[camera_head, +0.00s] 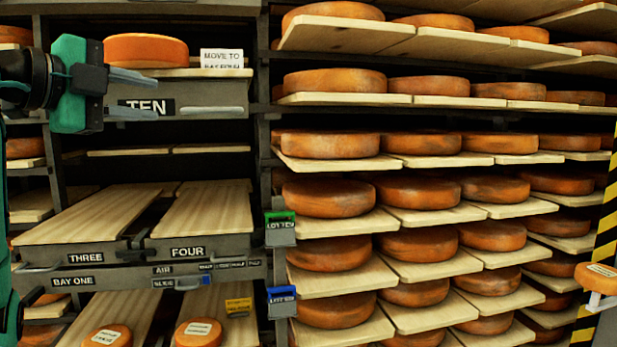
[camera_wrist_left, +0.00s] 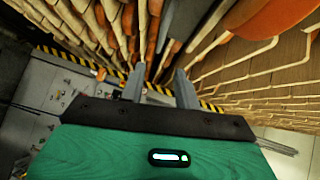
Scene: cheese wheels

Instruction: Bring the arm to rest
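My left gripper (camera_head: 131,95) reaches in from the left at the upper left of the head view, in front of the shelf bay. Its green body (camera_head: 72,85) has two grey fingers pointing right, spread apart with nothing between them. The fingers (camera_wrist_left: 160,85) also stand apart and empty in the left wrist view. An orange cheese wheel (camera_head: 146,50) sits on the board just above and behind the fingers. The TEN label (camera_head: 146,107) is on the drawer front by the lower finger. My right gripper shows in neither view.
Boards marked THREE (camera_head: 85,216) and FOUR (camera_head: 205,215) lie bare in the left bay. Racks of cheese wheels (camera_head: 330,199) fill the right side. Two labelled wheels (camera_head: 108,336) (camera_head: 199,333) sit at the bottom left. A striped post (camera_head: 608,220) stands at the right edge.

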